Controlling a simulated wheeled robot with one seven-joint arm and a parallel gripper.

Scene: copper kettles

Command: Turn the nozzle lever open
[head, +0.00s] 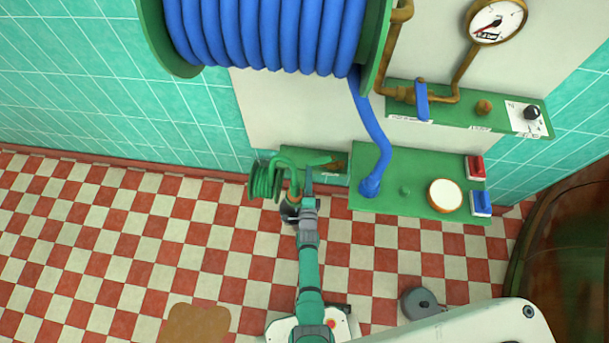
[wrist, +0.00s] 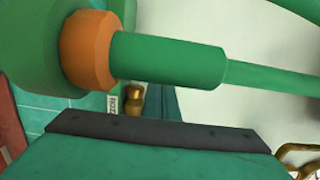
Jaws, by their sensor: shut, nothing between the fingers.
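My gripper (head: 309,174) is shut and empty, right beside the nozzle. In the wrist view its teal fingers (wrist: 164,102) show partly behind the barrel, above the dark plate edge. I cannot tell whether they touch the nozzle.
A small green hose coil (head: 263,181) sits left of my gripper. A large blue hose reel (head: 265,35) hangs above. Right are a green shelf (head: 405,165) with the blue hose end and switches, and a pipe valve with a blue handle (head: 421,101).

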